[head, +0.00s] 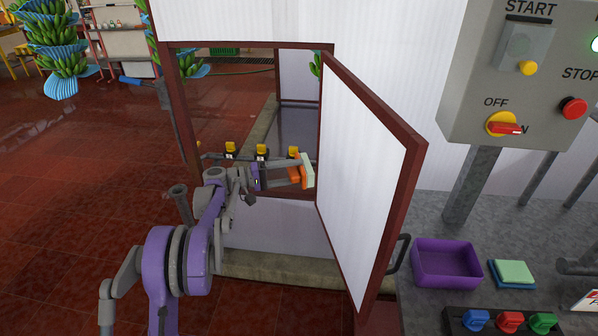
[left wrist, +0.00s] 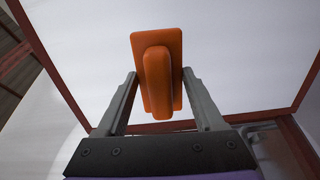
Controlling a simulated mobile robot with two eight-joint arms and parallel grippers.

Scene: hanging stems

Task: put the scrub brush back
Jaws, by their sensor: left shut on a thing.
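The scrub brush has an orange body (left wrist: 157,75) and handle; in the head view its pale bristle side (head: 308,170) faces right, toward the door. My left gripper (head: 294,176) is shut on it, one finger on each side of the handle in the left wrist view (left wrist: 160,88). The brush is held in the air in front of the framed opening, close to the inner face of the white door (head: 362,165). Whether it touches the door cannot be told. My right gripper is not in view.
The door stands open, with a dark handle (head: 398,254). Right of it, a grey counter holds a purple bin (head: 447,277), green and blue sponges (head: 513,273) and coloured knobs. A control box (head: 530,80) stands above. Several yellow-topped items (head: 261,150) line the opening. Red tiled floor lies left.

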